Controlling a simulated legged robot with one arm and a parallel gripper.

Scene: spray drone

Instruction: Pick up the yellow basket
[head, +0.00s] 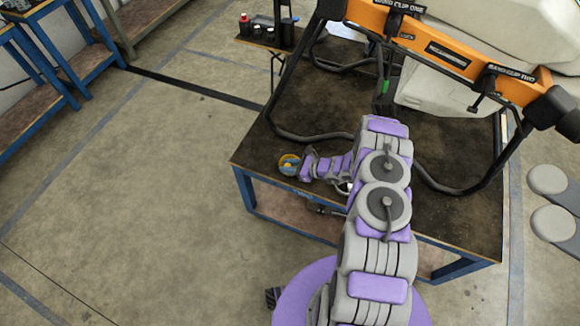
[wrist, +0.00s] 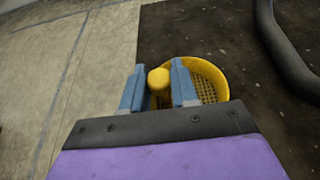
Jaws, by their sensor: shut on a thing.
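The yellow basket (wrist: 212,75) is round with a mesh floor and shows in the wrist view just beyond my gripper (wrist: 158,85). A rounded yellow part of it sits between the two blue fingers, which are shut on it. In the head view the small yellow basket (head: 290,160) is at the left edge of the dark-topped table (head: 265,150), at the end of my arm. My gripper (head: 291,165) is at the basket there, but its fingers are too small to make out. I cannot tell whether the basket touches the table top.
A large drone with an orange bar (head: 440,50) and black curved legs (head: 285,100) stands on the table, right of the basket. Blue-framed benches (head: 75,65) stand at the upper left. A small stand with bottles (head: 265,32) is behind. The floor at left is clear.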

